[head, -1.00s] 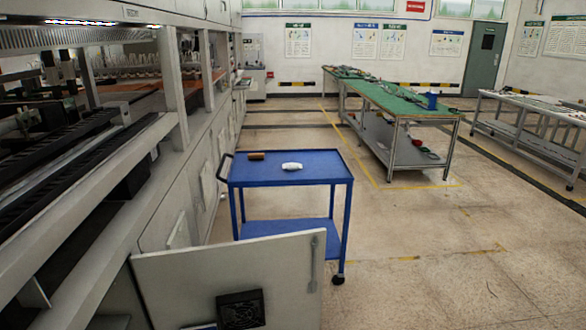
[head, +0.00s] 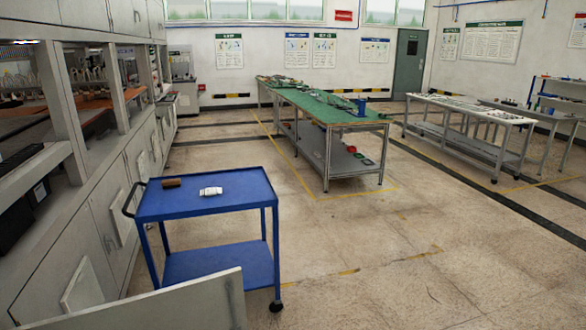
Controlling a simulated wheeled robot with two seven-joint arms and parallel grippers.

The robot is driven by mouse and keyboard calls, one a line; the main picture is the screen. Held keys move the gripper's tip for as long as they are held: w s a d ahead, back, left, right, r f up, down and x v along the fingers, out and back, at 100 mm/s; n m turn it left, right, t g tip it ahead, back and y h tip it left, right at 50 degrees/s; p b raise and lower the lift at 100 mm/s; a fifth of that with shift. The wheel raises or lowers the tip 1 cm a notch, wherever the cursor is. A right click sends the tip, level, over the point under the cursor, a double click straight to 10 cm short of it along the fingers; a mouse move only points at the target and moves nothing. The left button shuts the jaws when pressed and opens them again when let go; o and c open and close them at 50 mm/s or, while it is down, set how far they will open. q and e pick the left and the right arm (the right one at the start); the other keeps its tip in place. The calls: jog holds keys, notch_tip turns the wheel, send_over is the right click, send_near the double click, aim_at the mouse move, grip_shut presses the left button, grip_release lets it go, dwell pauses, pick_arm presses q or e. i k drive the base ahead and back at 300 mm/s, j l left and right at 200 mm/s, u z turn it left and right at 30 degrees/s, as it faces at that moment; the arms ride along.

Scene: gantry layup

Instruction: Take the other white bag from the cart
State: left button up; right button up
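A blue two-shelf cart (head: 240,198) stands on the floor left of centre in the head view. A small white bag (head: 210,191) lies on its top shelf, near the middle. A small brown object (head: 172,183) lies to the left of the bag, near the cart's handle side. The cart's lower shelf (head: 220,264) looks empty where it shows. Neither of my grippers is in view.
A grey panel (head: 150,308) stands in front of the cart at the bottom left. A long row of machine cabinets (head: 95,215) runs along the left. A green-topped workbench (head: 330,108) stands behind. Open floor (head: 400,260) lies right of the cart.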

aim_at(211, 190)
jog(key=i+l+z, duration=0.3)
jog(key=i, duration=0.2)
jog(key=i+l+z, duration=0.3)
jog(key=i, duration=0.25)
jog(key=i+z, duration=0.3)
jog(key=i, duration=0.2)
jog(key=i+u, duration=0.4)
jog(key=i+l+u, duration=0.1)
jog(key=i+u, duration=0.3)
jog(key=i+l+u, duration=0.2)
jog(key=u, duration=0.2)
jog(key=i+l, duration=0.05)
jog(key=i, duration=0.05)
